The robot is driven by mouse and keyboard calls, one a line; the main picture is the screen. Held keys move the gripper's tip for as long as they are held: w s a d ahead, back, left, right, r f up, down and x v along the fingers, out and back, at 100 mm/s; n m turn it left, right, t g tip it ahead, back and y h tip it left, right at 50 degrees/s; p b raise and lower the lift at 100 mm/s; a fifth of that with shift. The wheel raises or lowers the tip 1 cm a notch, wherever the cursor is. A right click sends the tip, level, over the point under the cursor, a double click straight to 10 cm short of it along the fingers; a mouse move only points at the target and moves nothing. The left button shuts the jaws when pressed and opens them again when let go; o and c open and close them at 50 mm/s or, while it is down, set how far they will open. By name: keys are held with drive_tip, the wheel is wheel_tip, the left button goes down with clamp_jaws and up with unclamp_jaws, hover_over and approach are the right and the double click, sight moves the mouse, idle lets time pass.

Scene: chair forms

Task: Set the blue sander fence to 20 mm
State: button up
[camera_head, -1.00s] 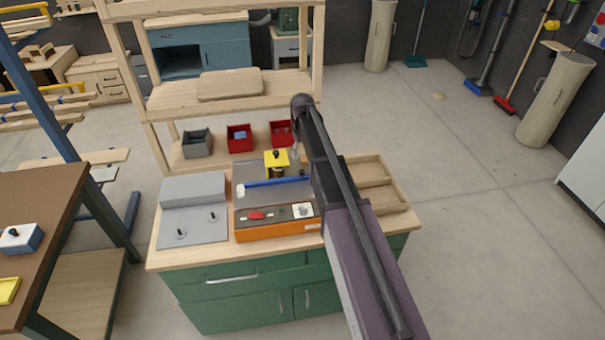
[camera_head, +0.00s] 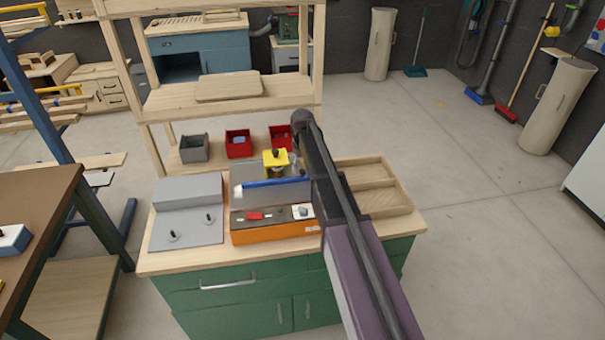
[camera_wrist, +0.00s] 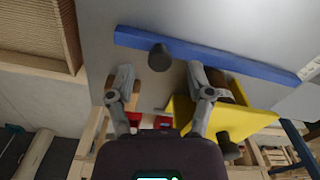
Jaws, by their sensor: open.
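The blue fence (camera_head: 276,183) lies as a long bar across the grey top of the orange sander (camera_head: 275,233). In the wrist view the blue fence (camera_wrist: 205,54) runs along the grey surface, beyond my fingertips. A dark round knob (camera_wrist: 159,58) stands beside it, seen between my fingertips. My gripper (camera_wrist: 160,72) is open, with nothing seen held between its fingers. A yellow part (camera_wrist: 232,112) is right of and partly behind the right finger; it also shows in the head view (camera_head: 274,158). In the head view my arm hides the sander's right side and my fingers. No scale can be read.
A grey plate with two small knobs (camera_head: 188,232) lies left of the sander on the green bench's wooden top (camera_head: 160,262). A wooden tray (camera_head: 385,205) is at right. Red and grey bins sit behind on the wooden shelf (camera_head: 165,160). Open floor lies to the right.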

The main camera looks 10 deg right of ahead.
drive_tip(key=shift+f+b, duration=0.4)
drive_tip(key=shift+f, duration=0.2)
